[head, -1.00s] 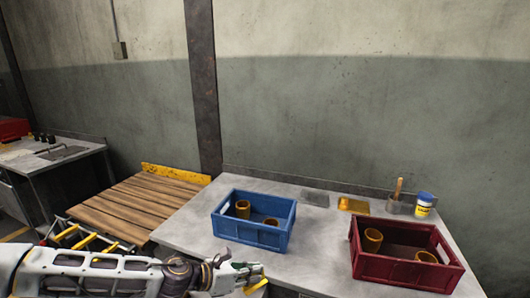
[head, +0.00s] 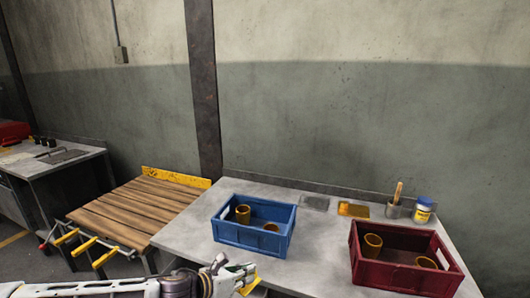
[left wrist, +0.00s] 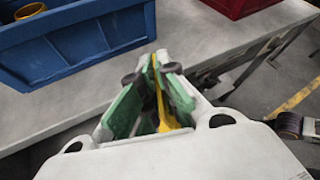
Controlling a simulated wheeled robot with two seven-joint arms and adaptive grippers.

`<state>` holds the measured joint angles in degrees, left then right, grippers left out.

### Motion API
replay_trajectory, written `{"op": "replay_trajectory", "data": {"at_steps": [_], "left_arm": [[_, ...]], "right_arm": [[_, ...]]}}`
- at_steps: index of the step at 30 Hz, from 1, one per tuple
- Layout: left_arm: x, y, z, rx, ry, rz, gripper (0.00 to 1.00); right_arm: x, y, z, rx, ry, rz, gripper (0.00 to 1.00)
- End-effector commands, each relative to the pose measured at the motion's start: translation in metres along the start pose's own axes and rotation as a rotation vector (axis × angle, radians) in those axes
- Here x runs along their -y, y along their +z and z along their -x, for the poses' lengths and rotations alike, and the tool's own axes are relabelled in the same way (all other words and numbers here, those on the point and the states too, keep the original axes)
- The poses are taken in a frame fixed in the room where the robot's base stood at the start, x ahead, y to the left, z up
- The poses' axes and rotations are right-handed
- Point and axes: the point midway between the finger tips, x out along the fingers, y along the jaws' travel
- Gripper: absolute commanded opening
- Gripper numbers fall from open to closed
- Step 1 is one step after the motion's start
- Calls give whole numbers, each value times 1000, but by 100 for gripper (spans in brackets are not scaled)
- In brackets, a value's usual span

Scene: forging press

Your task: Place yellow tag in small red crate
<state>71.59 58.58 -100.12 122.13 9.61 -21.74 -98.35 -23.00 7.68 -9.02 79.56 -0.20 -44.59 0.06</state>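A yellow tag (left wrist: 163,108) is pinched between the green-padded fingers of my left gripper (left wrist: 155,85) in the left wrist view. In the head view the left gripper (head: 249,277) is at the lower middle, by the front edge of the table, with the yellow tag (head: 250,286) at its tips. The dark red crate (head: 395,272) stands on the table to the right of the gripper and holds two yellow-brown cups. Part of the red crate (left wrist: 235,8) also shows at the top of the left wrist view. My right gripper is not in view.
A blue crate (head: 250,234) with two cups stands on the grey table (head: 185,232), just beyond the gripper. A yellow plate (head: 353,209), a pot with a brush (head: 398,208) and a yellow jar (head: 422,211) are at the back. Bare tabletop lies between the crates.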

Motion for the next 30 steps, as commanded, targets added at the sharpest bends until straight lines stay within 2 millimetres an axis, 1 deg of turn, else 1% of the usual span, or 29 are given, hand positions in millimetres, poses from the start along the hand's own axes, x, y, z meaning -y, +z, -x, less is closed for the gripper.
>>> {"op": "replay_trajectory", "data": {"at_steps": [30], "left_arm": [[-22,-4,11,44,155,84,0]], "right_arm": [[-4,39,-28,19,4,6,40]]}}
